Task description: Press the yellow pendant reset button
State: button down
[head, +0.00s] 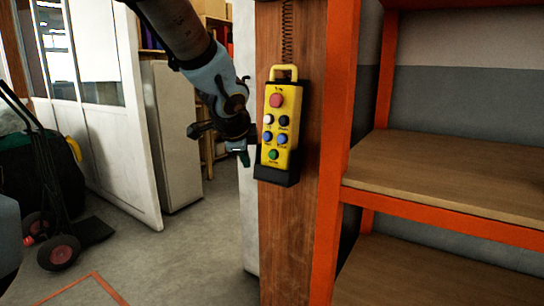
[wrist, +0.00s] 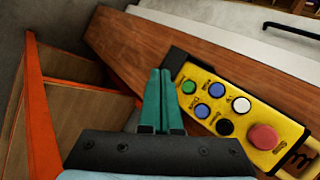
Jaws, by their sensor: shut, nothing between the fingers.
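The yellow pendant (head: 279,125) hangs upright on a wooden post, with a red mushroom button (head: 276,100) at the top. Below it are a white and a black button, two blue buttons and a green button (head: 273,154). None of the buttons is yellow, and their small labels are too blurred to read surely. My gripper (head: 244,158) is just left of the pendant's lower half. In the wrist view its teal fingers (wrist: 160,72) are together and empty. The pendant (wrist: 220,87) lies right of the fingertips there, with its green button (wrist: 189,87) nearest. I see no contact with any button.
The wooden post (head: 285,240) backs the pendant, and a coiled cord (head: 287,30) rises above it. An orange-framed shelf (head: 450,180) stands close on the right. A hand truck (head: 60,215) stands at left; grey floor (head: 190,260) is clear between.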

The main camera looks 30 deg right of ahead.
jog(key=shift+w+d+f+p, duration=0.2)
jog(key=shift+w+d+p, duration=0.4)
jog(key=shift+d, duration=0.65)
jog(key=shift+w+d+f+p, duration=0.3)
jog(key=shift+w+d, duration=0.45)
jog(key=shift+d, duration=0.55)
jog(key=shift+w+d+f+p, duration=0.15)
jog(key=shift+w+d+p, duration=0.45)
jog(key=shift+d, duration=0.65)
jog(key=shift+w+d, duration=0.1)
jog(key=shift+w, duration=0.1)
jog(key=shift+w+d, duration=0.15)
jog(key=shift+d, duration=0.1)
jog(key=shift+w+d+f, duration=0.1)
jog(key=shift+w+d, duration=0.1)
jog(key=shift+d, duration=0.15)
jog(key=shift+s+a, duration=0.1)
jog(key=shift+s+a+b, duration=0.35)
jog(key=shift+a, duration=0.3)
jog(key=shift+s+a+r+b, duration=0.15)
jog(key=shift+s+a+b, duration=0.2)
jog(key=shift+a, duration=0.35)
jog(key=shift+s+a+r+b, duration=0.2)
jog(key=shift+s+a, duration=0.25)
jog(key=shift+a, duration=0.3)
jog(key=shift+s+a+r+b, duration=0.15)
jog(key=shift+s+a+b, duration=0.2)
jog(key=shift+a, duration=0.35)
